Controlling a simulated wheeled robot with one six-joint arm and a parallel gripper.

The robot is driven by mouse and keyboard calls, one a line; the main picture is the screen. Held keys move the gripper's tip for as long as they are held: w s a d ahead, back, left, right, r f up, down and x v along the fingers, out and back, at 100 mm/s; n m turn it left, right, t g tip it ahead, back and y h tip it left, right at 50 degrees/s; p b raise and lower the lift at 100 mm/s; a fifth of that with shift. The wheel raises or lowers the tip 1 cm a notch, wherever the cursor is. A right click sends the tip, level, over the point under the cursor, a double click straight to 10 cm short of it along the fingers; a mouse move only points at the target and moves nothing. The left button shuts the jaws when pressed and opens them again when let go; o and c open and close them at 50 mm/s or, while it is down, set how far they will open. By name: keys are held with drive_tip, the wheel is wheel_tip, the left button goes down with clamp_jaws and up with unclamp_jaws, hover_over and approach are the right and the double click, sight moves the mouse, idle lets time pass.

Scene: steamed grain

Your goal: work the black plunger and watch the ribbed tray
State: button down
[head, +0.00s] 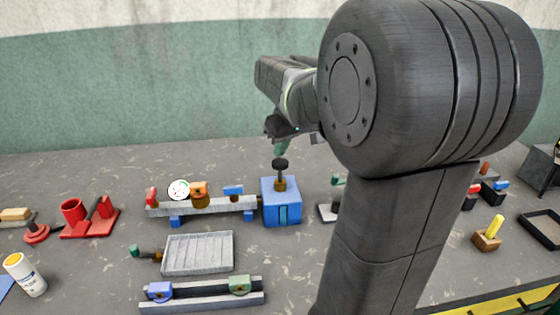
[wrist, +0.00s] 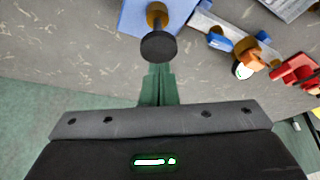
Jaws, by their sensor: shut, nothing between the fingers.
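The black plunger (head: 281,163) is a round black knob on a brass-coloured collar, standing up from the top of a blue box (head: 281,208). In the wrist view the plunger (wrist: 159,47) lies just beyond the fingertips. The ribbed tray (head: 197,254) is a grey, shallow, grooved tray lying flat on the table, in front and to the left of the blue box. My gripper (head: 282,148) has green fingers and is above the plunger in the head view. In the wrist view my gripper (wrist: 158,70) has its fingers together and empty. My arm hides part of the table.
A grey rail (head: 218,206) with small blocks and a dial joins the blue box's left side. Another rail (head: 205,298) with blue and green blocks lies in front. Red parts (head: 88,222) and a white bottle (head: 28,274) stand at left. A wooden block (head: 487,240) stands at right.

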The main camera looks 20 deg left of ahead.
sight(282, 162)
drive_tip(key=shift+f, duration=0.1)
drive_tip(key=shift+f+b, duration=1.5)
drive_tip(key=shift+f, duration=0.8)
wheel_tip(282, 162, up, 8)
drive_tip(key=p, duration=0.6)
drive_tip(key=shift+p, duration=0.35)
drive_tip(key=shift+f, duration=0.1)
